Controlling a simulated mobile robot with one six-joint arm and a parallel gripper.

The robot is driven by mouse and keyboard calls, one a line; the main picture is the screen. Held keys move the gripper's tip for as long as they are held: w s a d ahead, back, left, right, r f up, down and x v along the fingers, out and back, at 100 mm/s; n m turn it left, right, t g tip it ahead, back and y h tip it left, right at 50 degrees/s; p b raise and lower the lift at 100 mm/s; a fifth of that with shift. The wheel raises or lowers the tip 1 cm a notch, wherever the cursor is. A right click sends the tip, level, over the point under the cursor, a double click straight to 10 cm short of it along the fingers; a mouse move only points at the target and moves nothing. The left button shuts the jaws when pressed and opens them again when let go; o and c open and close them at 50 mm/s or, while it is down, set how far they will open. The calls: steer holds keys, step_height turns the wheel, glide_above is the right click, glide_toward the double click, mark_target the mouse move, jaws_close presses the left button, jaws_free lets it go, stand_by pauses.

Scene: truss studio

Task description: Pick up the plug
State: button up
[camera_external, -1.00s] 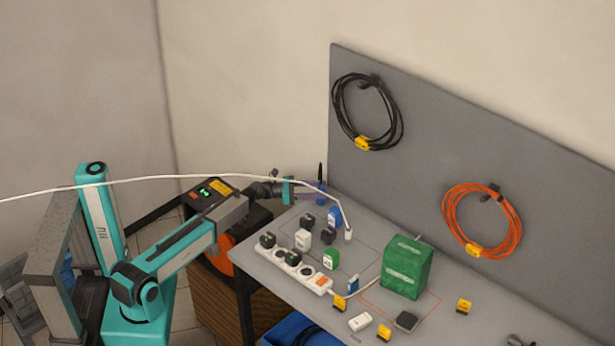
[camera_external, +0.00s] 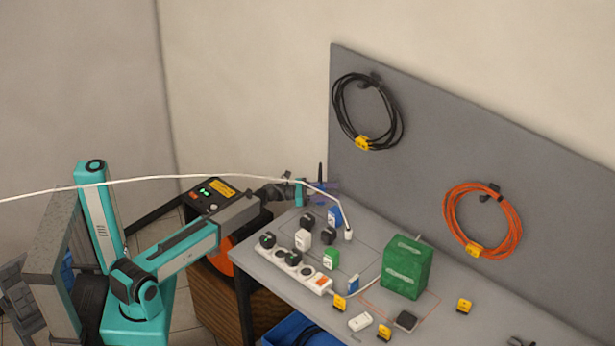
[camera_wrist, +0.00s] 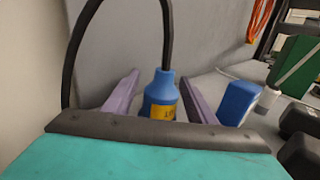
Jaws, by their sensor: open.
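A blue plug (camera_wrist: 160,92) with a yellow label and a black cable rising from its top stands upright in the wrist view. My gripper (camera_wrist: 160,78) is open, with one purple finger on each side of the plug. The plug's lower end is hidden behind the dark edge of my gripper. In the external view my gripper (camera_external: 325,190) is at the table's far left corner, by the backboard. The plug is small and mostly hidden there, with its black cable end (camera_external: 320,170) above the fingers.
A blue box-shaped adapter (camera_wrist: 238,102) stands right of the fingers. On the table are a white power strip (camera_external: 307,273), black, white and green adapters, a white-cabled plug (camera_external: 348,235) and a green box (camera_external: 407,268). A grey backboard (camera_external: 450,160) holds coiled cables. A white cable crosses above my arm.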

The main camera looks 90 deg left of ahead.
steer(key=c, duration=1.2)
steer(key=shift+r, duration=0.15)
steer(key=shift+r+b, duration=0.35)
steer(key=shift+r, duration=0.95)
steer(key=shift+s+d+r, duration=0.1)
steer(key=shift+s+r, duration=0.05)
steer(key=shift+r, duration=0.25)
steer(key=s+d, duration=0.3)
steer(key=s, duration=0.1)
steer(key=s+d+r+b, duration=0.1)
steer(key=s+d, duration=0.2)
steer(key=s, duration=0.1)
steer(key=s+d+b, duration=0.1)
steer(key=s+d, duration=0.2)
steer(key=s, duration=0.1)
steer(key=shift+s+d+r, duration=0.2)
steer(key=shift+d, duration=0.1)
